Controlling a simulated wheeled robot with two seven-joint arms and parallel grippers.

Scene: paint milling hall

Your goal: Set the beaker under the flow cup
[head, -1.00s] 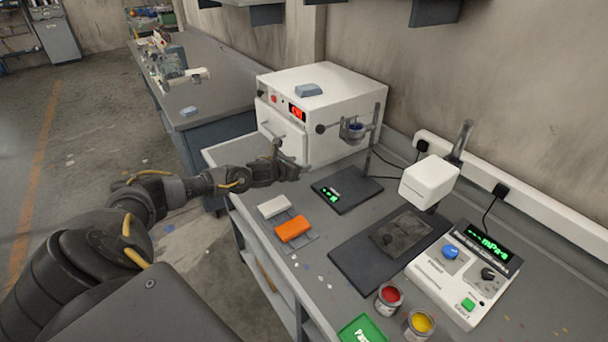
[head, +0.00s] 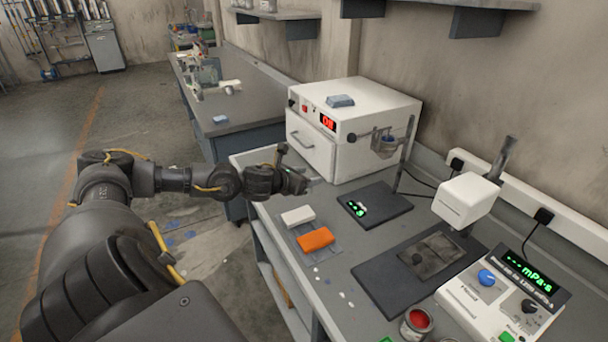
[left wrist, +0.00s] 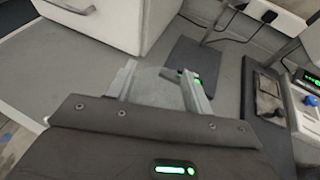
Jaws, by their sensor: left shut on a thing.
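The flow cup (head: 384,142) hangs in a holder on an upright stand rod in front of the white oven. Below it a black plate (head: 375,206) with green digits lies on the bench, and nothing stands on it. My left gripper (head: 303,183) is over the bench's front edge, left of the plate. In the left wrist view its two fingers (left wrist: 160,86) are shut on a pale, see-through thing, which I take to be the beaker (left wrist: 158,88). In the head view the beaker is too faint to make out. My right gripper is not in view.
The white oven (head: 375,118) stands behind my left gripper. A white block (head: 298,216) and an orange block (head: 315,239) lie near the front edge. A white-headed instrument (head: 466,200), a control box (head: 500,295) and a red paint can (head: 417,322) stand to the right.

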